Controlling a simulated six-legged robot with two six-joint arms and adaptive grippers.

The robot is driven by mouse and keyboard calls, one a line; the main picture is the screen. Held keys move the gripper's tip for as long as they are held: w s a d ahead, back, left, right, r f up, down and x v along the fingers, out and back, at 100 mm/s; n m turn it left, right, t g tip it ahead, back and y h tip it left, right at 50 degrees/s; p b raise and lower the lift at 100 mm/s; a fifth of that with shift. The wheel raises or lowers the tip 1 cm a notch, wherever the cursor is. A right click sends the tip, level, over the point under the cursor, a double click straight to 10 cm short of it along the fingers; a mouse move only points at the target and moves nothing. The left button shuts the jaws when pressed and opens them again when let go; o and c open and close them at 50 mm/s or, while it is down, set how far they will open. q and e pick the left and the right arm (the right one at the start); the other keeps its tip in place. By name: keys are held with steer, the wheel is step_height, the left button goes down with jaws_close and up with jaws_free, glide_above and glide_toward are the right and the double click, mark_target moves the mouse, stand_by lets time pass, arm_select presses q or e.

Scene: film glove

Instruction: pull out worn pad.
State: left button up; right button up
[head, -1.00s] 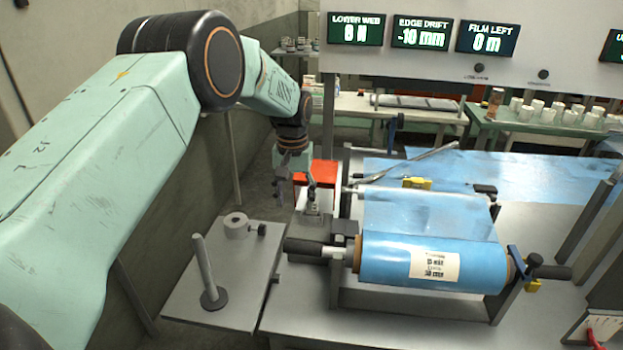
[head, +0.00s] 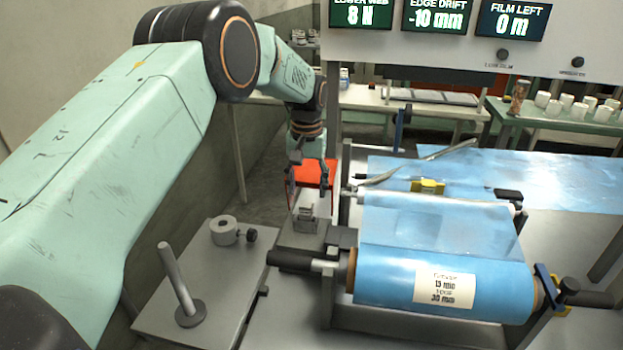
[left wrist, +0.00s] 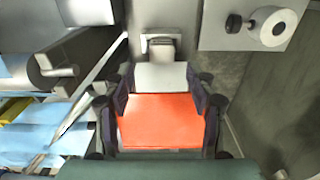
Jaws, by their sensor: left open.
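A small grey block unit (head: 306,222) with a raised, slotted top stands left of the blue film roll. It also shows in the left wrist view (left wrist: 160,44), beyond the fingertips. My left gripper (head: 308,190) is open and empty, just behind and above the block unit. In the left wrist view its two dark fingers (left wrist: 158,80) stand wide apart, with a red bin (left wrist: 160,122) showing between them. My right gripper is not in view.
The blue film roll (head: 400,275) sits on its shaft at right of the block. A side plate at left carries an upright peg (head: 178,280) and a grey collar (head: 224,231). The red bin (head: 318,172) lies behind the gripper. Display screens (head: 437,15) hang above.

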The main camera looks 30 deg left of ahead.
mark_target(306, 204)
arm_select(q)
steer(key=f, duration=0.1)
steer(key=s+f, duration=0.1)
steer(key=shift+a+f, duration=0.3)
steer(key=f, duration=0.1)
steer(key=d+f, duration=0.1)
steer(key=shift+w+f, duration=0.25)
steer(key=shift+f, duration=0.1)
steer(key=shift+a+f, duration=0.1)
steer(key=shift+f, duration=0.15)
steer(key=shift+a+f, duration=0.1)
steer(key=shift+a, duration=0.05)
steer(key=shift+s+a, duration=0.15)
steer(key=shift+s, duration=0.05)
steer(key=shift+w+d, duration=0.2)
steer(key=shift+d, duration=0.1)
steer(key=c, duration=0.4)
steer(key=shift+a, duration=0.25)
steer(key=c, duration=0.4)
steer(key=shift+d, duration=0.15)
jaws_close()
